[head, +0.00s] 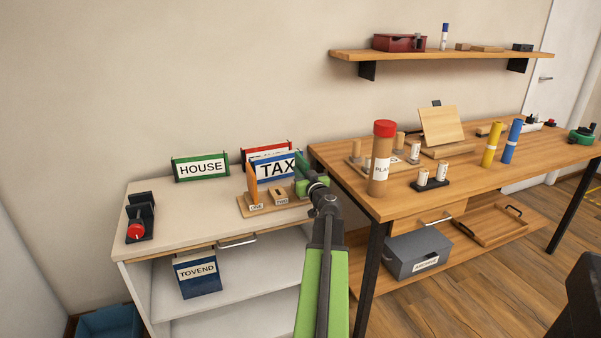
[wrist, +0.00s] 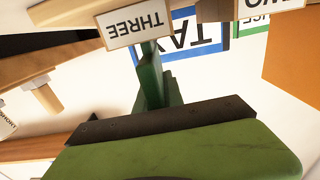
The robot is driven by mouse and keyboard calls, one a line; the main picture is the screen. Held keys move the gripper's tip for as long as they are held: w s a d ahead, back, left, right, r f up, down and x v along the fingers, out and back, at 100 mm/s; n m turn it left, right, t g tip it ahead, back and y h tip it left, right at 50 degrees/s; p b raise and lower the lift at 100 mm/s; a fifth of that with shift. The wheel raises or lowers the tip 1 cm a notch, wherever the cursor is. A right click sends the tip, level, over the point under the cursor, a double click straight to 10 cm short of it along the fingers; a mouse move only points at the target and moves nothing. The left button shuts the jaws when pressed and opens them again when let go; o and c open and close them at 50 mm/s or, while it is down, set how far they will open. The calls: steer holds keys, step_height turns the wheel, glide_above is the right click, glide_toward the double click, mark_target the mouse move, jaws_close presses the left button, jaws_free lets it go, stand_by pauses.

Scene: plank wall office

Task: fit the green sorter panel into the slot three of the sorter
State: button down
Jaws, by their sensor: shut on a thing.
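The sorter (head: 252,208) is a wooden base at the right end of the white cabinet, with labels ONE and TWO readable in the head view. Its THREE label (wrist: 137,24) shows upside down in the wrist view. An orange panel (head: 253,183) stands upright at the sorter's left; it also shows in the wrist view (wrist: 296,50). My gripper (head: 314,184) is at the sorter's right end, shut on the green sorter panel (wrist: 151,75). The panel stands right by the THREE label. Whether its lower edge is inside slot three is hidden.
A blue-framed TAX sign (head: 277,169) stands close behind the sorter, with a red-framed sign (head: 266,150) behind it. A green HOUSE sign (head: 201,168) stands further left. The wooden desk (head: 352,205) with a red-capped tube (head: 380,165) is close on the right.

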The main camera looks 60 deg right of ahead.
steer(key=shift+f+b, duration=0.5)
steer(key=shift+f, duration=0.1)
steer(key=c, duration=1.4)
jaws_free()
steer(key=shift+o, duration=0.2)
